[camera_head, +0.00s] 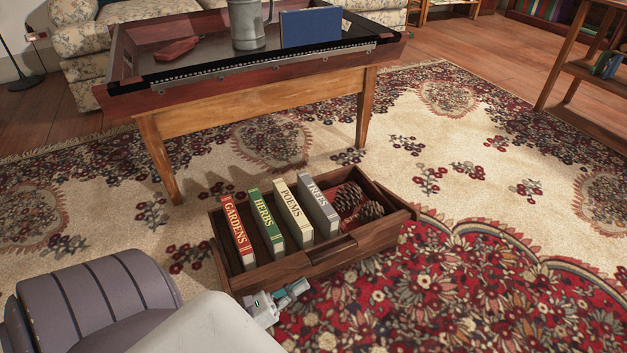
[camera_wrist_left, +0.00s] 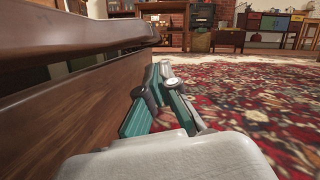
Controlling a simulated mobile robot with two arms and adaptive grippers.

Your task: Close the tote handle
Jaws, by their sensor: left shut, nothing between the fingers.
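The tote is a dark brown wooden box (camera_head: 362,242) on the rug. It holds upright books labelled Gardens (camera_head: 238,231), Herbs (camera_head: 266,221), Poems (camera_head: 293,213) and Trees (camera_head: 319,206), plus pine cones (camera_head: 371,211) at its right end. A cut-out shows in its near wall; I cannot make out a separate handle. My left gripper (camera_head: 301,287) is shut and empty, low beside the tote's near wall. In the left wrist view its fingertips (camera_wrist_left: 160,68) meet just right of the tote's wall (camera_wrist_left: 75,110); I cannot tell whether they touch it. My right gripper is out of view.
A wooden table (camera_head: 265,92) stands behind the tote, bearing a grey mug (camera_head: 247,25), a blue book (camera_head: 310,27) and a dark red item (camera_head: 177,48). A floral sofa (camera_head: 82,30) is behind. Patterned rug (camera_head: 480,270) lies free to the right.

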